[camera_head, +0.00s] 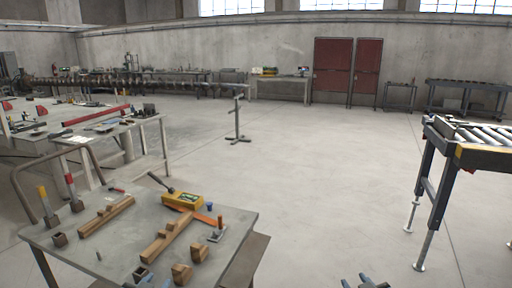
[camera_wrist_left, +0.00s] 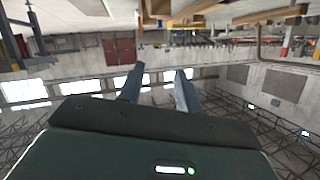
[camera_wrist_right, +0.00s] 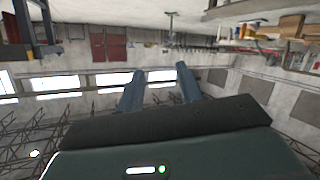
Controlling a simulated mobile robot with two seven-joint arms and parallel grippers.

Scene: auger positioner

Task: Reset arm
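My left gripper (camera_head: 151,279) shows only its fingertips at the bottom of the head view, by the front edge of the workbench. In the left wrist view its two fingers (camera_wrist_left: 160,92) stand apart with nothing between them. My right gripper (camera_head: 362,282) shows its fingertips at the bottom edge of the head view, over the open floor. In the right wrist view its two fingers (camera_wrist_right: 159,90) are also apart and empty. Both wrist views show the hall upside down. The rest of both arms is hidden.
A workbench (camera_head: 110,262) at the lower left holds wooden pieces (camera_head: 166,238), a yellow box (camera_head: 183,201) and several tools. A roller conveyor (camera_head: 487,152) stands at the right. A stand (camera_head: 238,118) is further back. The floor between is clear.

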